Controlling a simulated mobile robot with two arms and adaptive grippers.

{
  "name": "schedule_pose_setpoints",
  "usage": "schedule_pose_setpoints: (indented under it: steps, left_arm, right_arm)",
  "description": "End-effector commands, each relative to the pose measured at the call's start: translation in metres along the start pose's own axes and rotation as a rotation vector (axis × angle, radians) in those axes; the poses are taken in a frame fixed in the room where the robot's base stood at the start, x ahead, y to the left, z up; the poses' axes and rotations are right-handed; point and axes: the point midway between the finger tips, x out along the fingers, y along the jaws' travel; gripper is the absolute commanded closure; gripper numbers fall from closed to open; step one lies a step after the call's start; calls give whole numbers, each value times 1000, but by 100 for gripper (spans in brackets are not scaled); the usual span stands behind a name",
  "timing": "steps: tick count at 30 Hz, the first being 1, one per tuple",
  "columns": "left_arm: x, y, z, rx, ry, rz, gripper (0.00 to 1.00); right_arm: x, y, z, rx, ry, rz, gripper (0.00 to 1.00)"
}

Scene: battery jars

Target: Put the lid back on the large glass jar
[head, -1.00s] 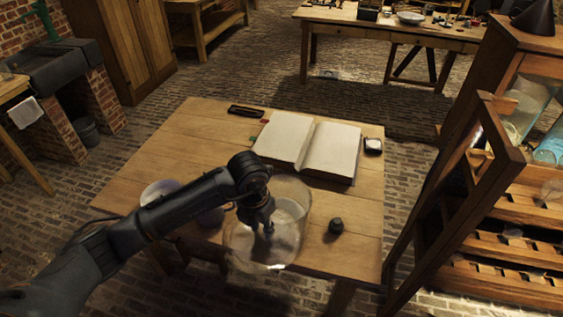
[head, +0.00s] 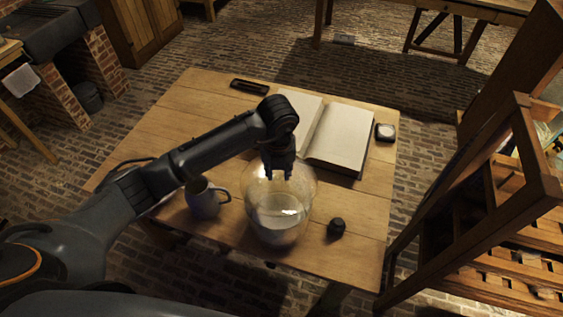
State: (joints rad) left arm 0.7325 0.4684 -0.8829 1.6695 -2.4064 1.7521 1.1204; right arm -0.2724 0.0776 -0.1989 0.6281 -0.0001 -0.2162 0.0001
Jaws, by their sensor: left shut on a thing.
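The large glass jar (head: 278,233) stands upright near the front edge of the wooden table, with pale, shiny contents or reflections low inside it. My left gripper (head: 279,175) points down over the jar's upper part, its fingers shut. It holds what appears to be the clear glass lid, whose outline blends with the jar's glass. I cannot tell whether lid and rim touch. My right gripper is not in view.
A grey mug (head: 203,199) stands left of the jar, and a small dark object (head: 337,228) to its right. An open book (head: 341,140) lies behind. A dark case (head: 250,87) and a small square dish (head: 385,132) lie farther back. A wooden rack (head: 470,190) stands right.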

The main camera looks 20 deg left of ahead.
Motion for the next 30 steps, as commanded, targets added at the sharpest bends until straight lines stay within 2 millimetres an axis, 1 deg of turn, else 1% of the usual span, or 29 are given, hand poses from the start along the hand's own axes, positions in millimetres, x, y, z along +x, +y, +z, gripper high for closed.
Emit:
schedule_pose_setpoints:
  steps: [1, 6, 9, 11, 13, 18, 21, 26, 30]
  left_arm:
    - [3, 0, 0, 0, 0, -1, 100]
    - [15, 0, -2, 0, 0, -1, 100]
    - [24, 0, -4, 1, 1, -1, 100]
    - [30, 0, -4, 1, 1, -1, 100]
    - [37, 0, -5, 1, 1, -2, 100]
    - [54, 0, -6, 1, -1, -1, 100]
    - [59, 0, -7, 1, -1, -1, 100]
    - [61, 0, -7, 1, -1, -1, 100]
    - [61, 0, -7, 1, -1, -1, 100]
  right_arm:
    - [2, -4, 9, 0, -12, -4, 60]
    - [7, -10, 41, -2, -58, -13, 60]
    - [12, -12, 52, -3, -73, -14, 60]
    - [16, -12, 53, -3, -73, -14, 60]
    - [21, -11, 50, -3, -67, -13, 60]
    - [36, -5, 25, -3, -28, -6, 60]
    - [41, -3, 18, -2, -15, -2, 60]
    - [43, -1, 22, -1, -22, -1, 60]
    - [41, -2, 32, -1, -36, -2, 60]
